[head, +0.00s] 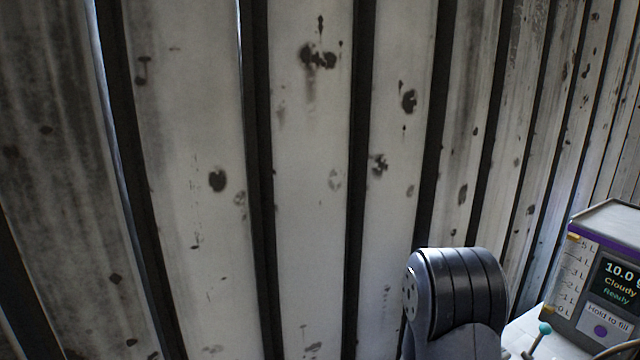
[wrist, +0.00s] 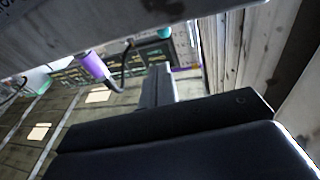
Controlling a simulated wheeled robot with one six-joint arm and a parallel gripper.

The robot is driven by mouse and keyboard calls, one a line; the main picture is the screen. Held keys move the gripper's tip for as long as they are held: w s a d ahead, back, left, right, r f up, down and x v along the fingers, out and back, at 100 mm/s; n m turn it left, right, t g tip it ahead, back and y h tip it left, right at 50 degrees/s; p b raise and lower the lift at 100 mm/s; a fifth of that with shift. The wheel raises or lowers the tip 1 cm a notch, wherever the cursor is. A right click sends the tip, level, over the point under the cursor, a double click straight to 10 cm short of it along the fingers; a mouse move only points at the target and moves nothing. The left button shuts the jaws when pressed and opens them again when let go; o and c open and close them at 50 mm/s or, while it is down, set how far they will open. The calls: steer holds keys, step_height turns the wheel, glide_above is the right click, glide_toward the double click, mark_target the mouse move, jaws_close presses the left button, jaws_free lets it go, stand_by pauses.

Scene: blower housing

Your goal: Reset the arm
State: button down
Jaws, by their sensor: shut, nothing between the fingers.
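My gripper (wrist: 158,85) shows in the wrist view as narrow grey fingers beyond a broad dark body. The fingers are together with nothing between them. In the head view a dark ribbed link of my arm stands at the lower right, in front of the wall; the gripper itself is not visible there. The wrist view is strongly tilted.
A corrugated, stained wall (head: 310,200) fills most of the head view. A grey dispenser (head: 605,275) with a display and purple button stands at right, near a teal-knobbed lever (head: 545,328). A purple cylinder (wrist: 93,65) hangs near a dark hose in the wrist view.

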steer(key=b+v, duration=0.1)
steer(key=v, duration=0.5)
steer(key=shift+d, duration=0.1)
stand_by(0.3)
